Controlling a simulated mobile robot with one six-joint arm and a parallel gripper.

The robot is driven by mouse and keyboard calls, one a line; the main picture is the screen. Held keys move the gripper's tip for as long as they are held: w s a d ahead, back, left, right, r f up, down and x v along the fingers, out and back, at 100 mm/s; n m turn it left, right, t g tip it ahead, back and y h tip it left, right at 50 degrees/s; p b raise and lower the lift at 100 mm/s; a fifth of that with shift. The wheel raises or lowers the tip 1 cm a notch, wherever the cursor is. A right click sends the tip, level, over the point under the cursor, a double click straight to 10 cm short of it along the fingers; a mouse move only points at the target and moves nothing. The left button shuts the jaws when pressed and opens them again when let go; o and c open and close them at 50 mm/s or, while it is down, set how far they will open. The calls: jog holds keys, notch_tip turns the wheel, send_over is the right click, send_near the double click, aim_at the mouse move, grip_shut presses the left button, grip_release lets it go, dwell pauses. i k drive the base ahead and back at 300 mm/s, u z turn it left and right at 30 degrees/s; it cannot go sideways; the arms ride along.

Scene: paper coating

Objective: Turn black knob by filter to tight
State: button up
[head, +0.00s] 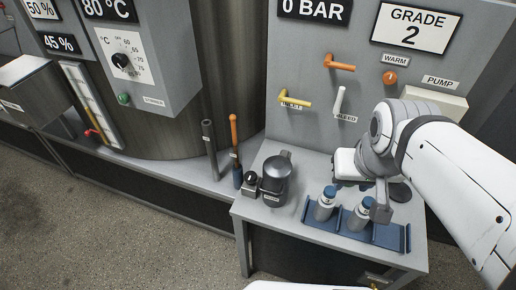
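The filter looks to be the dark grey round housing (277,172) with a small label, on the grey bench left of my gripper. A small black knob-like piece (250,181) sits against its left side, also with a small label. The labels are too small to read, and I cannot tell whether the knob is tight or loose. My gripper (361,198) is to the right of both, above the blue rack.
An orange-handled tool (234,140) and a grey rod (210,146) stand left of the filter. Orange, yellow and white levers (340,100) stick out from the panel behind. The bench front left is clear.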

aim_at(250, 177)
jog(key=z, duration=0.1)
jog(key=k, duration=1.3)
jog(key=u, duration=0.3)
jog(key=i, duration=1)
jog(key=u, duration=0.05)
